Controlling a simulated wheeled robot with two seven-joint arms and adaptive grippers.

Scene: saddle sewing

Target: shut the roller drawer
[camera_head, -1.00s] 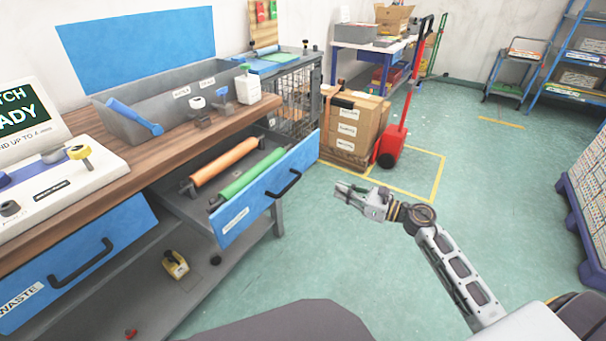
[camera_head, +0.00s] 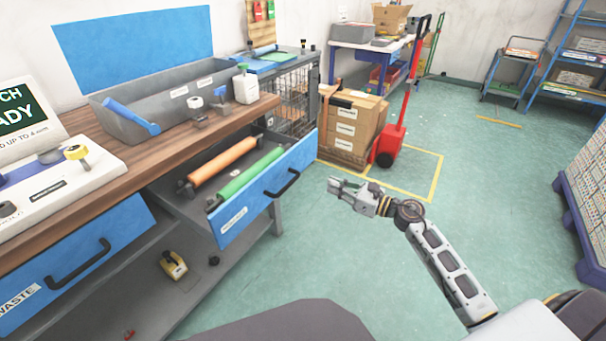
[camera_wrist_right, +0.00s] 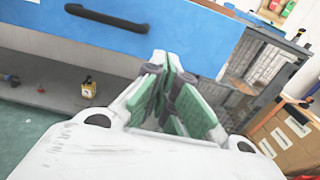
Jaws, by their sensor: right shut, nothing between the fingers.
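The roller drawer (camera_head: 232,224) stands pulled out from under the wooden bench top, with a blue front and a black handle (camera_head: 283,184). An orange roller (camera_head: 222,161) and a green roller (camera_head: 252,171) lie inside it. My right gripper (camera_head: 335,186) is shut and empty, over the floor to the right of the drawer front and apart from it. In the right wrist view the closed fingers (camera_wrist_right: 172,85) point toward the blue front (camera_wrist_right: 190,35), with the black handle (camera_wrist_right: 105,17) up and to the left. My left gripper is not in view.
A second blue drawer (camera_head: 75,255), marked WASTE, is at the left. A yellow item (camera_head: 174,265) sits on the lower shelf. Boxes (camera_head: 350,125) and a red pallet jack (camera_head: 392,142) stand behind. The green floor around my right arm is clear.

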